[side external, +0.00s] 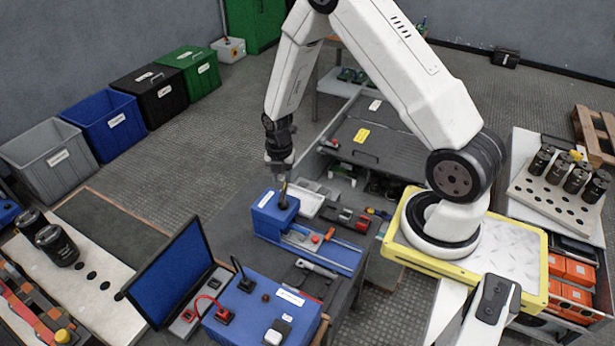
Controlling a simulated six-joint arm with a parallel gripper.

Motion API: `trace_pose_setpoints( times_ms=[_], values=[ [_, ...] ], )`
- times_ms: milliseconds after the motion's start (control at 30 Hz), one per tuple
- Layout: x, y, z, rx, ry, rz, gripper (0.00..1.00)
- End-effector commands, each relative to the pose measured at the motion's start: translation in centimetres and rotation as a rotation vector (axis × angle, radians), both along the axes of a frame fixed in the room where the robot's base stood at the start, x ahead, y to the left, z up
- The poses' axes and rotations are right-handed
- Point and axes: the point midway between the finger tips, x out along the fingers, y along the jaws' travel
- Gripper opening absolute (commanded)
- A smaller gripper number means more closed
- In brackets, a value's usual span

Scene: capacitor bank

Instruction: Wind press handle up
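A blue press-like fixture (308,248) sits on the grey bench in the middle. It has a blue block (272,208) at its left end, metal rails, a red knob (315,238) and a small orange lever-like part (329,234). I cannot tell for certain which part is the press handle. My gripper (283,195) points straight down at the top of the blue block, at or just above it. Its fingertips are small and dark here, and I cannot see whether they are open, shut or touching anything.
A monitor (172,277) and a blue tester box (262,310) with cables stand in front of the fixture. Black capacitors (57,245) stand in a board at left, others in a rack (553,200) at right. Bins line the wall.

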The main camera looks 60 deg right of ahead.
Motion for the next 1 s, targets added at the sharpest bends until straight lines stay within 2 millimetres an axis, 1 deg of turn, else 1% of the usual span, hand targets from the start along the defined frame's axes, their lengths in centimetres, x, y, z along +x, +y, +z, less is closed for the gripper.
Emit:
trace_pose_setpoints(
  times_ms=[600, 800, 1000],
  values=[
    [0.0, 0.0, -4.4, 0.001, 0.001, 0.0, 0.35],
    [0.0, 0.0, -5.3, 0.001, 0.001, 0.0, 0.35],
    [0.0, 0.0, -5.7, 0.001, 0.001, 0.0, 0.35]
  ],
)
